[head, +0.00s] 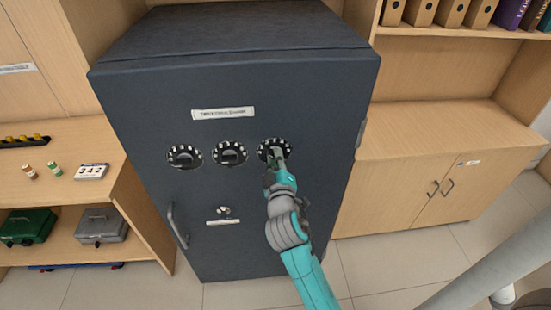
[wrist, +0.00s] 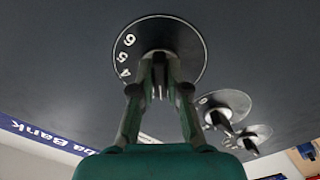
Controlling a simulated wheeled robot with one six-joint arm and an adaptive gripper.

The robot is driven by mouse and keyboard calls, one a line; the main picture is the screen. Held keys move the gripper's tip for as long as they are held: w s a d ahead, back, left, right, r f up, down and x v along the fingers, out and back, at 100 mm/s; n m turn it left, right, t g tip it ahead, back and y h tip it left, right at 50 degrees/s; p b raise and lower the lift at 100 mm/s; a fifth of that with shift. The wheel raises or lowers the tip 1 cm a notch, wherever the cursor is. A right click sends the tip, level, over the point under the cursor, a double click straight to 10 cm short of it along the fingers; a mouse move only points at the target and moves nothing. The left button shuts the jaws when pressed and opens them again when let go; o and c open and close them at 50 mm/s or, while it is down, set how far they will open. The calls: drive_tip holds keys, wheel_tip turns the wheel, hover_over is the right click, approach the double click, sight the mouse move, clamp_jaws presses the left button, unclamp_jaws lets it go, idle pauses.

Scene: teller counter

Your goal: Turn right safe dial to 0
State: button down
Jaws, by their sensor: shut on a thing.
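The dark grey safe (head: 240,190) stands in the middle of the head view with three dials in a row on its door. The right dial (head: 266,144) is partly covered by my gripper (head: 276,160). In the wrist view the right dial (wrist: 192,45) is a dark disc with white numerals; 4, 5 and 6 show on its left side. My gripper (wrist: 160,88) is shut on the dial's knob, which is mostly hidden between the fingers. The middle dial (head: 230,153) and left dial (head: 184,156) are untouched. The dial's setting cannot be read.
A handle (head: 176,225) and a small keyed lock (head: 223,211) sit lower on the safe door. A wooden cabinet (head: 410,180) stands close on the right. A shelf (head: 95,150) with cash boxes is at left. Open floor lies in front.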

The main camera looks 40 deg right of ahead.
drive_tip(key=shift+n, duration=4.3)
drive_tip(key=c, duration=1.2)
unclamp_jaws()
drive_tip(key=shift+o, duration=0.2)
drive_tip(key=v, duration=1.2)
